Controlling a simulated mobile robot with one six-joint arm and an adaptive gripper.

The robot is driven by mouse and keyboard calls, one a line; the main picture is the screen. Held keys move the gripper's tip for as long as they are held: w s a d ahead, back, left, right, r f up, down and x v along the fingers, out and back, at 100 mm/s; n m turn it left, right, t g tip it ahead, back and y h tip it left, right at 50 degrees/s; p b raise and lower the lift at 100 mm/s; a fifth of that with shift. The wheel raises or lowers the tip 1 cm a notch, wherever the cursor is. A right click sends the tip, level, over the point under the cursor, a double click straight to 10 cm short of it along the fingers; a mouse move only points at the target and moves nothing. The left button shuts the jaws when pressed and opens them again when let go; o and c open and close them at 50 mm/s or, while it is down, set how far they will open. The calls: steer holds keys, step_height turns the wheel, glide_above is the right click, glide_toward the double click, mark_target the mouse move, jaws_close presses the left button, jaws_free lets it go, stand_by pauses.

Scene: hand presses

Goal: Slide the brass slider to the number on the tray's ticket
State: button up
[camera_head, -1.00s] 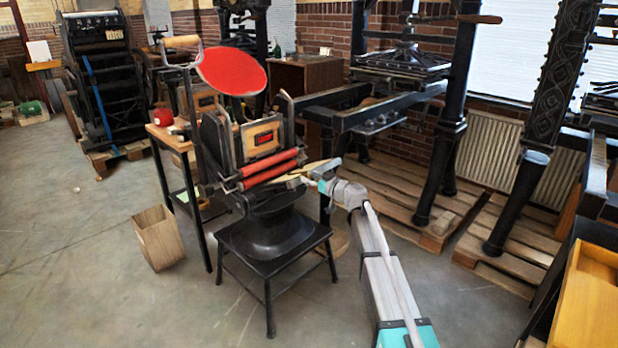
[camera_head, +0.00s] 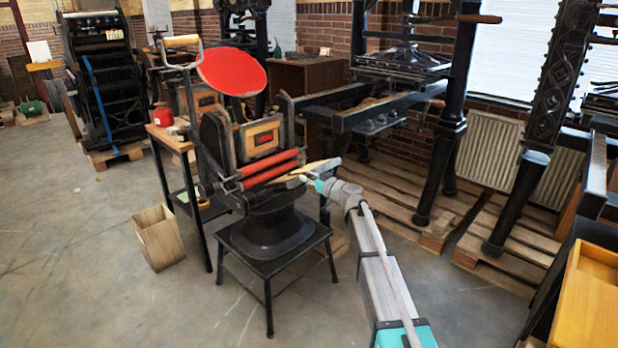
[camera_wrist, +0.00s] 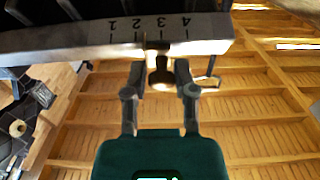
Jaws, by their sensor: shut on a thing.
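The brass slider (camera_wrist: 158,68) hangs on a pale scale bar (camera_wrist: 70,39) in the wrist view. The bar's numbers 1 to 4 appear upside down, running left to right. The slider's knob is close to the mark for 3; its exact setting is hard to tell. My gripper (camera_wrist: 160,83) has its two fingers closed around the knob. In the head view my gripper (camera_head: 306,181) is at the right front of the small black press (camera_head: 270,220), beside the red rollers (camera_head: 262,173). The slider is too small to make out there. I see no readable ticket.
The press stands on a black stool (camera_head: 274,245), with its red disc (camera_head: 232,74) above. A wooden bin (camera_head: 160,238) is on the floor at left. An orange tray-like piece (camera_head: 592,300) is at lower right.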

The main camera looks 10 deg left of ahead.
steer(key=shift+s+a, duration=0.45)
steer(key=shift+s, duration=0.15)
steer(key=o, duration=0.8)
steer(key=shift+d, duration=0.1)
steer(key=v, duration=1.1)
steer(key=shift+s+d, duration=0.3)
